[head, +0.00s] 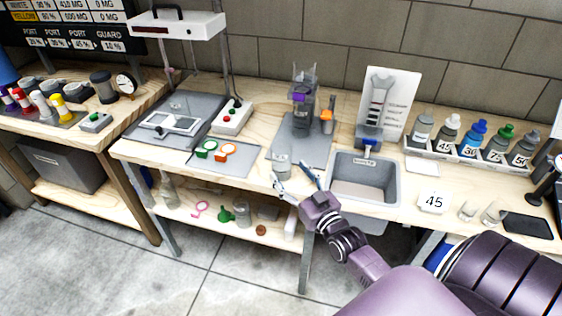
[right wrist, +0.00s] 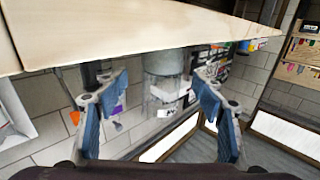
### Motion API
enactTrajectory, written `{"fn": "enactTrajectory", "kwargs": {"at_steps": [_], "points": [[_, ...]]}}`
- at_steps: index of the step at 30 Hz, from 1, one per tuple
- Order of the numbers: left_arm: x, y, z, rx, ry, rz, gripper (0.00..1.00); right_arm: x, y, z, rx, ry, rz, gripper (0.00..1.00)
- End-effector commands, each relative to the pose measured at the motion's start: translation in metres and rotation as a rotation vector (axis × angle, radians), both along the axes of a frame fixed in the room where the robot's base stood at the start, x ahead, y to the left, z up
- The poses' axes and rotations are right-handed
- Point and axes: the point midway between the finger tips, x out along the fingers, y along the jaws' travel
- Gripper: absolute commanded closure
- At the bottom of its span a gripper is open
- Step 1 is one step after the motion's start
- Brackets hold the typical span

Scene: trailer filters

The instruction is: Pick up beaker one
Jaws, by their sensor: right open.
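A small clear beaker (head: 281,163) stands on the wooden bench near its front edge, left of the sink. Which beaker is beaker one cannot be read. My right gripper (head: 293,175) is open at the bench's front edge, just in front of this beaker. In the right wrist view the beaker (right wrist: 164,68) shows between and beyond the spread fingers of my right gripper (right wrist: 163,82), with nothing gripped. Two more clear cups, a left one (head: 468,210) and a right one (head: 493,213), stand on the right part of the bench. My left gripper is out of view.
A grey sink (head: 391,183) lies right of the beaker. A grey mat (head: 232,164) with green and orange rings lies left. A stand with a purple-marked vessel (head: 301,92) is behind. A rack of bottles (head: 470,155) stands at the back right.

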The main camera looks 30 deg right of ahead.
Motion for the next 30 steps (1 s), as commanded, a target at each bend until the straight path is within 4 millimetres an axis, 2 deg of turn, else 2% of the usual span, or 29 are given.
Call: {"fn": "enactTrajectory", "kwargs": {"at_steps": [4,9,15,19,30], "points": [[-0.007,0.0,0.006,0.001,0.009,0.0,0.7,0.021,0.001,0.004,0.0,-0.002,0.0,0.38],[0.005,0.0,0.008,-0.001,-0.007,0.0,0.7,0.041,0.0,0.003,0.0,0.0,0.0,0.38],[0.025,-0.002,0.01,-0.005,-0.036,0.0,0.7,0.047,0.0,0.002,0.0,0.001,0.001,0.38],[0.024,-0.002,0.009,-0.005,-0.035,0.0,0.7,0.047,0.0,0.002,0.0,0.001,0.001,0.38],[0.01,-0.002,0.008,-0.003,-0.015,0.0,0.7,0.046,0.0,0.002,-0.001,0.001,0.0,0.77]]}}
